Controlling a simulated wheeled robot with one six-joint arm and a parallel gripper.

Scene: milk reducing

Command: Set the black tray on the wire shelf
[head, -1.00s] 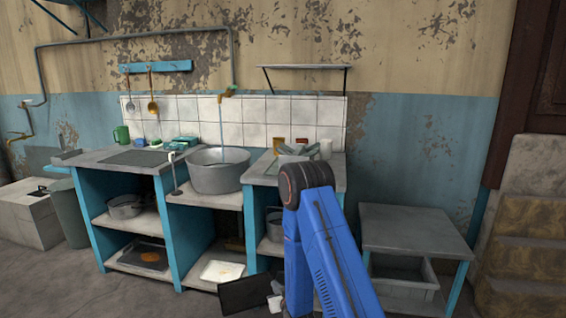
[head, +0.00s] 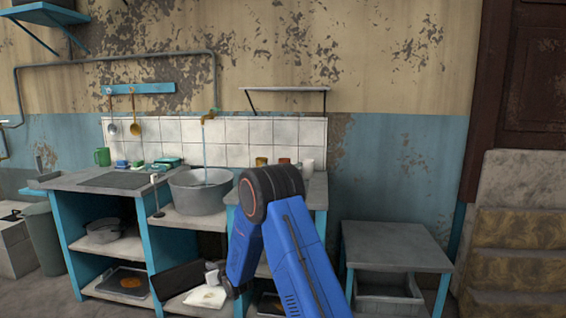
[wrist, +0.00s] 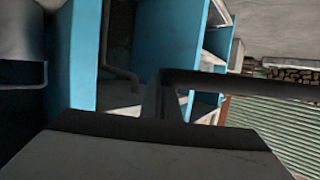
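The black tray (head: 181,280) shows in the head view in front of the lower cabinet, tilted and clear of the floor. My gripper (head: 208,276) is at its right edge and appears shut on it; my blue arm hides part of the cabinet behind. In the wrist view a dark-edged flat surface, apparently the tray (wrist: 160,132), fills the bottom; the fingertips are not clear there. A thin wall shelf on slim brackets (head: 288,89), possibly the wire shelf, is above the tiles and looks empty.
A large pot (head: 200,196) sits on the counter. A white tray (head: 205,298) and a brown-stained tray (head: 127,282) are on the low shelves. A grey side table (head: 395,245) with a bare top stands right. Another shelf (head: 45,14) is upper left.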

